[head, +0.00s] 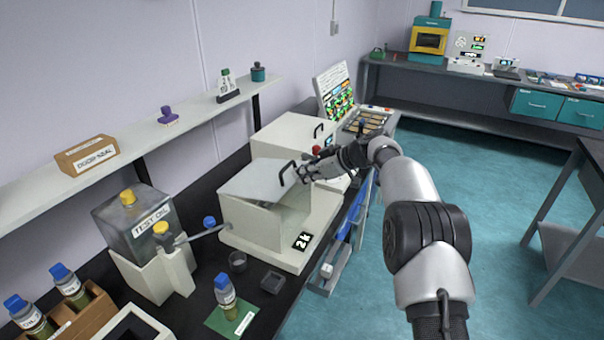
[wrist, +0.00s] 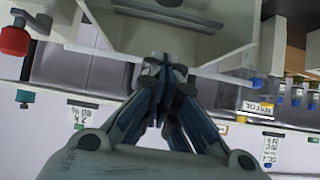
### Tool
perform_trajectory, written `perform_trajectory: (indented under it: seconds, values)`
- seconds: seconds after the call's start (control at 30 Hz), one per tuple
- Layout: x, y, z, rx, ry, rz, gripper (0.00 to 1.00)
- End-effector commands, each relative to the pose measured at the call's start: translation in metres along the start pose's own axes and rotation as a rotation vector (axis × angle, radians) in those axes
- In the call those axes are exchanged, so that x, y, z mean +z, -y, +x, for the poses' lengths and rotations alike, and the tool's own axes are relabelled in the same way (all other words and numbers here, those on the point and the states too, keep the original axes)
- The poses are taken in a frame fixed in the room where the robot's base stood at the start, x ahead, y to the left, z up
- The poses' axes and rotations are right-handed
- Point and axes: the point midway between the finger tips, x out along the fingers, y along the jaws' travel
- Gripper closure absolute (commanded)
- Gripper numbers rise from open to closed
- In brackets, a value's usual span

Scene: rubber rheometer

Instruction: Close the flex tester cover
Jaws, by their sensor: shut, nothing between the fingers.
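The flex tester (head: 252,222) is a cream box with a "2k" label on its base, standing on the dark bench. Its pale cover (head: 258,180) is partly open and tilted, with a dark gap at its right side. A black handle (head: 285,174) is on the cover's right edge. My gripper (head: 302,172) is shut and empty close beside the handle; whether it touches cannot be told. In the wrist view my gripper (wrist: 164,68) has its fingertips together, in front of a pale panel edge (wrist: 215,75).
A second cream box (head: 290,135) with a black handle stands behind, and a machine with a lit screen (head: 336,92) beyond it. The test oil tank (head: 135,222), a bottle (head: 226,293) and a small dark tray (head: 272,282) are nearby. An open drawer (head: 328,275) juts out below.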

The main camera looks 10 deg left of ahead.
Motion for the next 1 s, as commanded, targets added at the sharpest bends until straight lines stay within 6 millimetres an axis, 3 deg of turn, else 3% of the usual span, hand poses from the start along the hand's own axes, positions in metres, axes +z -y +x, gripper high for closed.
perform_trajectory:
  seconds: [0.33,1.0]
  values:
    - [0.0055,-0.0047,0.0102,-0.001,0.000,0.000,1.00]
    - [0.0057,-0.0052,0.0116,-0.002,0.000,0.000,1.00]
